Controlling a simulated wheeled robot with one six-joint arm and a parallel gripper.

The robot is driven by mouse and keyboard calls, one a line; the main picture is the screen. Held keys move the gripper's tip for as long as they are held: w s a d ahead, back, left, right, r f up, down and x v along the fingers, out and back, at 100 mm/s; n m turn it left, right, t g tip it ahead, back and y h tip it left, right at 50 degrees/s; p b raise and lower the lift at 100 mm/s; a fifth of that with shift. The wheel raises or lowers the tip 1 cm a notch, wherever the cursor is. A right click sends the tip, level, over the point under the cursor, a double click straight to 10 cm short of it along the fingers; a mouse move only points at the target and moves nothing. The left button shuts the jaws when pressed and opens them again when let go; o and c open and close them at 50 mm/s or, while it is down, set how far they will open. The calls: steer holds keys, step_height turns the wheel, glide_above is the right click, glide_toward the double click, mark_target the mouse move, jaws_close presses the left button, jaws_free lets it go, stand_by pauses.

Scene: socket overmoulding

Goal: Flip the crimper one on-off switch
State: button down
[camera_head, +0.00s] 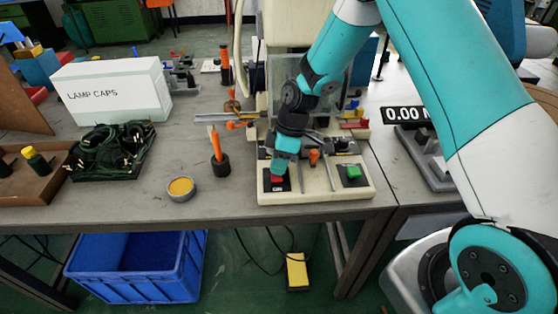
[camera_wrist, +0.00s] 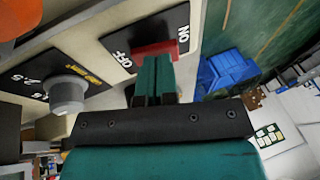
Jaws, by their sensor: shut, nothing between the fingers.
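The crimper (camera_head: 320,190) is a cream machine on the workbench. Its on-off switch is a red rocker (camera_wrist: 155,49) on a black plate (camera_wrist: 128,40) marked ON and OFF, at the front left of the base; a little red (camera_head: 277,180) shows in the head view. My gripper (camera_head: 281,173) points down at this switch with its fingers shut and empty. In the wrist view the fingertips (camera_wrist: 154,62) are right at the rocker, seeming to touch it and hiding part of it. I cannot tell which way the rocker is tilted.
A grey dial (camera_wrist: 67,92) sits beside the switch, and a green button (camera_head: 352,172) is at the base's right. A black holder with an orange-handled tool (camera_head: 217,150) and a yellow-filled tin (camera_head: 181,189) stand to the left. The bench front left of the crimper is otherwise clear.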

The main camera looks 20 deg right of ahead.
steer(key=r+p, duration=0.1)
steer(key=w+r, duration=0.1)
steer(key=r, duration=0.1)
steer(key=r+p, duration=0.1)
steer(key=shift+w+d+r+p, duration=0.15)
steer(key=shift+w+r+p, duration=0.1)
steer(key=shift+r+p, duration=0.05)
steer(key=w+d+b+v, duration=0.1)
steer(key=b+v, duration=0.1)
steer(key=v, duration=0.6)
steer(key=s+a+r+m, duration=0.1)
steer(key=s+a+r, duration=0.2)
steer(key=s+r, duration=0.15)
steer(key=s+a+r+m, duration=0.2)
steer(key=s+r, duration=0.1)
steer(key=s, duration=0.4)
steer(key=s+a+r+m+t, duration=0.1)
steer(key=s+r+m, duration=0.1)
steer(key=s, duration=0.6)
steer(key=s+a+r+m, duration=0.1)
steer(key=s+r, duration=0.3)
steer(key=s, duration=0.4)
steer(key=shift+a+m+t+p, duration=0.3)
steer(key=shift+a+m+t, duration=0.1)
steer(key=shift+a, duration=0.4)
